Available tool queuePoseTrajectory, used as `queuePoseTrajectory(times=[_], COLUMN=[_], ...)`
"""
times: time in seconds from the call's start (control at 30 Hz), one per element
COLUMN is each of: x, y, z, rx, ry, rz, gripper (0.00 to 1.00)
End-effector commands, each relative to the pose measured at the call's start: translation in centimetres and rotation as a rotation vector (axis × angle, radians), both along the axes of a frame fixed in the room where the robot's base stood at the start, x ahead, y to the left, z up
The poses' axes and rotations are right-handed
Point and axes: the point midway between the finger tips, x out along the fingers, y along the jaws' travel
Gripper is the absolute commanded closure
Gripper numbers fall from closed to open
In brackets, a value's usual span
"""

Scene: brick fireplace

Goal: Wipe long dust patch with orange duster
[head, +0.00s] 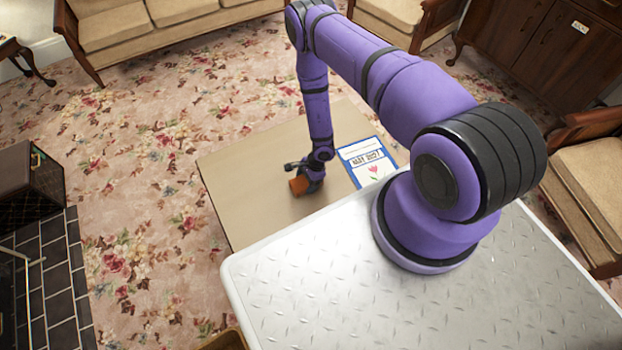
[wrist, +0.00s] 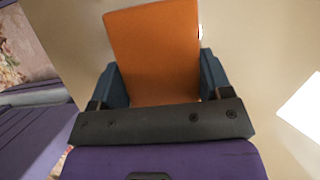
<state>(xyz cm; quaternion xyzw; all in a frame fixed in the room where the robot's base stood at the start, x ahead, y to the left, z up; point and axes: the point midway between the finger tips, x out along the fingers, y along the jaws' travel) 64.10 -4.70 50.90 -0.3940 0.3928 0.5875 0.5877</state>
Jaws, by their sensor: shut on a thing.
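My gripper (head: 313,181) is shut on the orange duster (head: 299,186), low over the beige tabletop (head: 240,170). In the wrist view, the duster (wrist: 155,50) is a flat orange block between the two blue-grey fingers of my gripper (wrist: 160,80). Its far end points away from the wrist. I cannot tell whether the duster touches the surface. No long dust patch can be made out in either view; the duster and arm hide part of the surface.
A blue-bordered card with a tulip (head: 366,162) lies right of my gripper. Floral carpet (head: 150,180) surrounds the tabletop. A sofa (head: 150,25) stands behind, a dark cabinet (head: 545,50) at back right, and a dark box (head: 30,180) by the brick hearth (head: 55,270) at left.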

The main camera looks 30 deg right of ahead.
Motion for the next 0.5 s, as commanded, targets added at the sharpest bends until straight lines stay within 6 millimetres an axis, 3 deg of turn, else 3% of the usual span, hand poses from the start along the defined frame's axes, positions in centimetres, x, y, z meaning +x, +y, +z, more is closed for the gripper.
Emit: queuePoseTrajectory(times=[0.5], x=[-0.2], y=[2.9], z=[0.0], rx=[0.004], ry=[0.002], rz=[0.002], gripper=[0.5])
